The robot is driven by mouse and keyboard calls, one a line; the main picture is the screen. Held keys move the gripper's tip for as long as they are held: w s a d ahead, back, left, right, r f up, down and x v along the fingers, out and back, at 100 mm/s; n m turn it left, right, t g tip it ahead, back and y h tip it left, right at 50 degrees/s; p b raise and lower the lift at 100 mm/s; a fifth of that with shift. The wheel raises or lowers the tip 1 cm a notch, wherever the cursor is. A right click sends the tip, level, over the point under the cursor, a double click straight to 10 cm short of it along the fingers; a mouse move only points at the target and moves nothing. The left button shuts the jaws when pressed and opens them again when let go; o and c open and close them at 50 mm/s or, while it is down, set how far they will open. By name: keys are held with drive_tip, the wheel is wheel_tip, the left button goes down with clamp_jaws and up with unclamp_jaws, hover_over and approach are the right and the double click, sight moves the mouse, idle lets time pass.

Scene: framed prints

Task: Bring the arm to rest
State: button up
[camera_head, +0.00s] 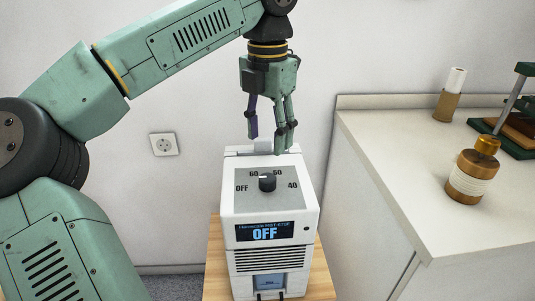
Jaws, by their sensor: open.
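My green arm reaches across the upper left of the head view, and my gripper (267,132) points down from its end. The gripper is open, with its fingers apart and nothing between them. It hangs above the back part of a white box-shaped device (228,203). The device has a black knob (267,181) on its grey top panel, with marks OFF, 60, 50 and 40 around it. Its display (265,232) reads OFF. The fingers appear above and behind the knob, apart from it.
The device stands on a wooden surface (214,262). A white counter (390,165) on the right holds a brown and white bottle (470,173), a brown holder with a white roll (449,98) and a green-based stand (505,138). A wall socket (164,144) is behind my arm.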

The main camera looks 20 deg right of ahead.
drive_tip(key=shift+r, duration=1)
